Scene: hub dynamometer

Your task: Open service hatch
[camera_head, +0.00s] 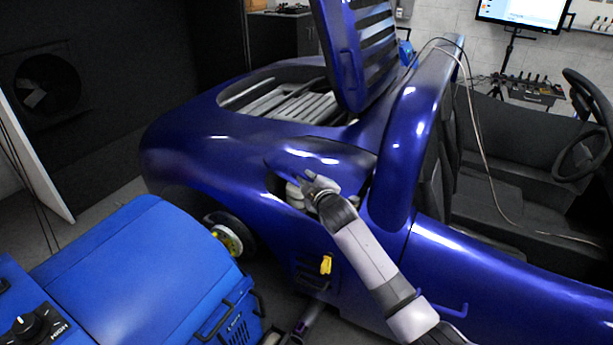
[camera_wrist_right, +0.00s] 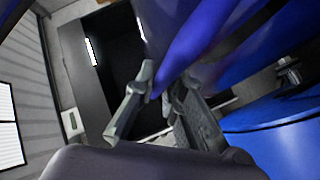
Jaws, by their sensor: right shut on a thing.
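The service hatch (camera_head: 322,160) is a glossy blue panel on the car's rear flank. It stands raised out from the body, with a dark gap under its right side. My right gripper (camera_head: 298,189) is at the hatch's lower edge, its arm reaching up from the bottom right. In the right wrist view, the two grey fingers (camera_wrist_right: 158,100) close around a thin blue edge (camera_wrist_right: 162,82), which appears to be the hatch. The fingertips are partly hidden in the head view. My left gripper is not in view.
The car's slatted rear cover (camera_head: 362,50) stands open above the engine bay. A blue dynamometer unit (camera_head: 140,260) stands at lower left beside the wheel hub (camera_head: 228,240). A cable (camera_head: 475,125) hangs over the cockpit. A yellow part (camera_head: 326,264) sits below the hatch.

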